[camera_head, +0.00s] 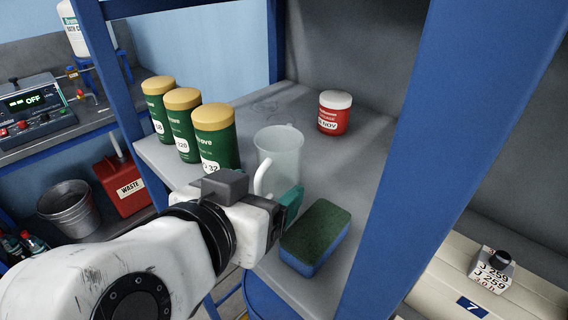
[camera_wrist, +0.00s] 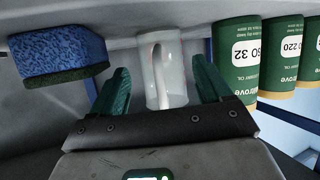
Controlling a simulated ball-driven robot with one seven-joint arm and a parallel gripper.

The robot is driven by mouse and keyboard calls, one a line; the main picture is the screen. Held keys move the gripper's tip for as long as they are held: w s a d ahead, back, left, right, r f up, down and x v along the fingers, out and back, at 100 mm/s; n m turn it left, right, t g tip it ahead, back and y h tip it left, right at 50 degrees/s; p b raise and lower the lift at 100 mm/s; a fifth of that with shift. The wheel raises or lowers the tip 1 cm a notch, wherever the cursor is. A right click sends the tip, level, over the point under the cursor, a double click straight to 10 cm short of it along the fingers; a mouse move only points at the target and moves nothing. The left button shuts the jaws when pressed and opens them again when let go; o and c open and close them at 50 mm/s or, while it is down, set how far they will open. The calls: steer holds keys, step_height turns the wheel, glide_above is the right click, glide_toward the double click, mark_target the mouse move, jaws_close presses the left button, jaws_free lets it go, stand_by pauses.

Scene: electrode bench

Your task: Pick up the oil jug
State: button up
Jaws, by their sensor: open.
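The oil jug (camera_head: 283,150) is a clear, frosted pitcher with a pale handle, standing upright on the grey shelf (camera_head: 265,103). In the wrist view the jug (camera_wrist: 174,82) appears between my two green fingers, its handle facing me. My gripper (camera_head: 289,202) is open at the near side of the jug, and its fingers also show in the wrist view (camera_wrist: 160,64). The jug's lower part is partly hidden by my gripper in the head view. I see no clear contact between fingers and jug.
Several green canisters with yellow lids (camera_head: 213,138) stand in a row left of the jug. A green-and-blue sponge (camera_head: 316,238) lies close on the right, near the shelf's front. A red tub with a white lid (camera_head: 334,113) stands behind. A blue post (camera_head: 420,150) rises at right.

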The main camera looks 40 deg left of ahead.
mark_target(270, 184)
steer(key=shift+p+x, duration=0.45)
steer(key=shift+x, duration=1.5)
steer(key=shift+c, duration=0.3)
steer(key=c, duration=0.8)
